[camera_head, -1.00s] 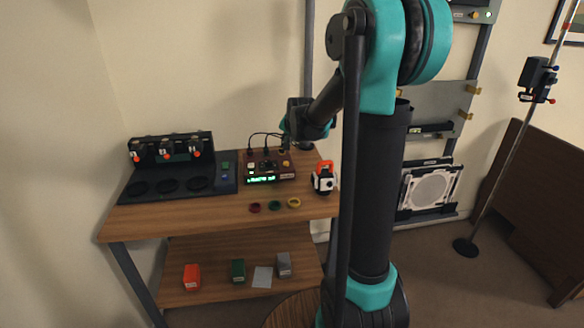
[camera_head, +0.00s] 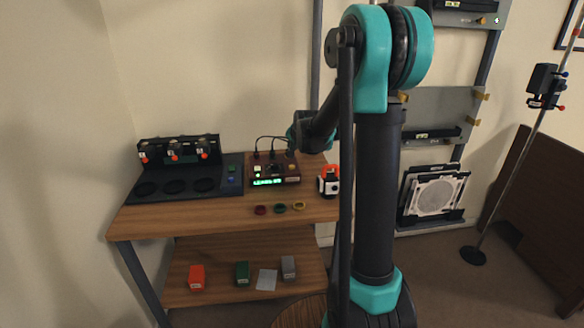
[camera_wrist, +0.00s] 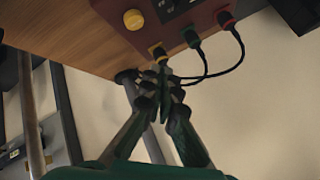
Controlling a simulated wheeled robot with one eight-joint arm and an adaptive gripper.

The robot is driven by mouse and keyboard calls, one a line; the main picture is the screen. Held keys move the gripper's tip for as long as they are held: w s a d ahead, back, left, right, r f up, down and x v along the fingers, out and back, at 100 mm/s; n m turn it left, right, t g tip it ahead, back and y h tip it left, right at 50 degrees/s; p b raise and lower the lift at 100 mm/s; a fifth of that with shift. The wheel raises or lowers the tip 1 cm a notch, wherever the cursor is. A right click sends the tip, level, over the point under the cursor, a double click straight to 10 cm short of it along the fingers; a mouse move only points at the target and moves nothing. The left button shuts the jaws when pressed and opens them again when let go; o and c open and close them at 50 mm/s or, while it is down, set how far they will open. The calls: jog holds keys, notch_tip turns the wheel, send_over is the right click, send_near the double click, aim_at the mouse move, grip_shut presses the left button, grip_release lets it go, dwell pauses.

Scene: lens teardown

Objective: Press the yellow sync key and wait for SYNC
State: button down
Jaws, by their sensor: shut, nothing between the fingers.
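The yellow key (camera_wrist: 133,19) is a round yellow knob on top of the red-brown console, at the upper left in the wrist view. It shows as a small yellow spot (camera_head: 292,166) at the console's right in the head view. The console (camera_head: 287,177) has a green lit display (camera_head: 268,182), whose text is too small to read. My gripper (camera_wrist: 164,70) is shut and empty, with its fingertips by the yellow cable plug (camera_wrist: 157,51), apart from the key in the picture. Whether the fingertips touch the plug I cannot tell. In the head view the fingers are mostly hidden.
Black, green and red-ended cables run from the console, with a green plug (camera_wrist: 191,37) and a red plug (camera_wrist: 226,19). An orange-and-white device (camera_head: 329,182) stands right of the console. Several small rings lie in front. A dark lens rack (camera_head: 170,199) stands to the left.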

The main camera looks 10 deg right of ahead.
aim_at(293, 167)
jog(key=shift+f, duration=2.7)
jog(key=shift+f, duration=0.15)
jog(key=shift+f, duration=0.25)
jog(key=shift+f, duration=0.45)
jog(key=shift+r, duration=0.85)
jog(key=shift+r, duration=2.55)
